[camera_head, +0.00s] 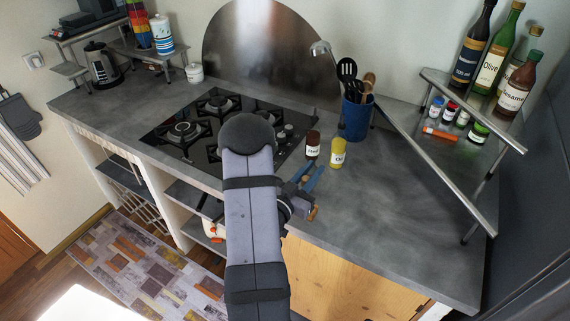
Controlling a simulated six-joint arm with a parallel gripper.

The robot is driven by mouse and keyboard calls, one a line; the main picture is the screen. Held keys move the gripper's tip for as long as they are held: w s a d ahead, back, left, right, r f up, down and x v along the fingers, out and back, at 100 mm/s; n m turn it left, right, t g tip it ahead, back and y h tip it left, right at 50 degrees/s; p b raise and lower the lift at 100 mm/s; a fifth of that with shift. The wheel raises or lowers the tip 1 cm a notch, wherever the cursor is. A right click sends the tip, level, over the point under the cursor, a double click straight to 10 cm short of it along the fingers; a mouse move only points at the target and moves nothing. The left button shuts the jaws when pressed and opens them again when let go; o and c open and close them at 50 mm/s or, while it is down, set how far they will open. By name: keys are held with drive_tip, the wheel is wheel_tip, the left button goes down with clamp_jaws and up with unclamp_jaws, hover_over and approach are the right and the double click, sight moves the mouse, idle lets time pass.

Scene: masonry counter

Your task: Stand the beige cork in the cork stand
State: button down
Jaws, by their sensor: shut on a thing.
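My gripper (308,178) is over the front part of the counter, right of my arm and just in front of two small bottles. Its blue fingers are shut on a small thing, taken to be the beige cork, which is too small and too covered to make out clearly. A small orange-tan patch shows beside the gripper's base, and I cannot tell what it is. I cannot make out the cork stand; my arm hides part of the counter and hob.
A brown bottle (313,145) and a yellow bottle (338,153) stand close beyond the gripper. A blue utensil pot (356,118) is behind them. A slanted shelf (500,133) with bottles and jars overhangs the right. The grey counter (400,215) is clear at front right.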

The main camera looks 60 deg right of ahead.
drive_tip(key=shift+s+a+f+m+g, duration=0.1)
drive_tip(key=shift+s+f+m+g, duration=0.1)
drive_tip(key=shift+s+m+g, duration=0.55)
drive_tip(key=shift+s+f+n+b, duration=0.15)
drive_tip(key=shift+s+n+b, duration=0.1)
drive_tip(key=shift+s+b, duration=0.1)
drive_tip(key=shift+f+b, duration=2.55)
drive_tip(key=shift+f, duration=0.2)
drive_tip(key=shift+f+b, duration=1.4)
drive_tip(key=shift+b, duration=0.25)
drive_tip(key=c, duration=1.5)
unclamp_jaws()
drive_tip(key=shift+a, duration=0.1)
